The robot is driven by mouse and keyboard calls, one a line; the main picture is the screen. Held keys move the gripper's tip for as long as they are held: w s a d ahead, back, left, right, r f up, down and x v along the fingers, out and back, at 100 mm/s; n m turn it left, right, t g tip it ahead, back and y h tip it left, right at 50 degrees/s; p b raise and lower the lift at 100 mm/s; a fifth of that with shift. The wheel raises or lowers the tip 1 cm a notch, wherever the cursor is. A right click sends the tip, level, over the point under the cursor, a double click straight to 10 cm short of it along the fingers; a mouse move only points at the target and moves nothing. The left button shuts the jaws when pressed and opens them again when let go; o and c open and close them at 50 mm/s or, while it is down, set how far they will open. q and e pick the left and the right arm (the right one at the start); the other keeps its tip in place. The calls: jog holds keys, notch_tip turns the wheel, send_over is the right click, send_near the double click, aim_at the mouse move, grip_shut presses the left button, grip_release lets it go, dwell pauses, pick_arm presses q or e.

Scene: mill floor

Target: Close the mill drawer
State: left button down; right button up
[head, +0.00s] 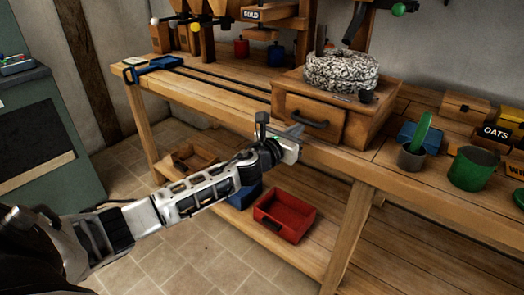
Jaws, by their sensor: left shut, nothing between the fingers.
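The mill is a wooden box with a speckled grey millstone (342,70) on top, standing on the workbench. Its drawer (328,124) has a wooden front with a dark curved handle (310,119) and faces me. I cannot tell for sure how far the drawer stands out from the box. My left gripper (296,131) is shut and empty, at the bench's front edge just below and left of the drawer front. Whether it touches the drawer I cannot tell. My right gripper is out of view.
The workbench (222,94) has a blue tool (152,66) at its left end. Green and grey cups (470,168) (411,157) and small wooden boxes stand on the right. A red tray (285,214) lies on the lower shelf. The floor at lower left is clear.

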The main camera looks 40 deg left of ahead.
pick_arm(q)
jog(key=s, duration=1.1)
jog(key=shift+a+b, duration=0.3)
jog(key=shift+b, duration=0.05)
jog(key=s+d+f+n+g+p, duration=0.1)
jog(key=s+d+f+n, duration=0.4)
jog(key=n, duration=0.6)
jog(key=s+d+f+n+g+h+p, duration=0.1)
jog(key=s+d+f+n+g, duration=0.3)
jog(key=s+n, duration=0.5)
jog(key=s+d+f+n+g+h+p, duration=0.1)
jog(key=s+d+f+n, duration=0.6)
jog(key=n, duration=0.7)
jog(key=shift+s+d+f+n+g, duration=0.15)
jog(key=shift+s+d+n+g, duration=0.15)
jog(key=shift+d+g, duration=0.45)
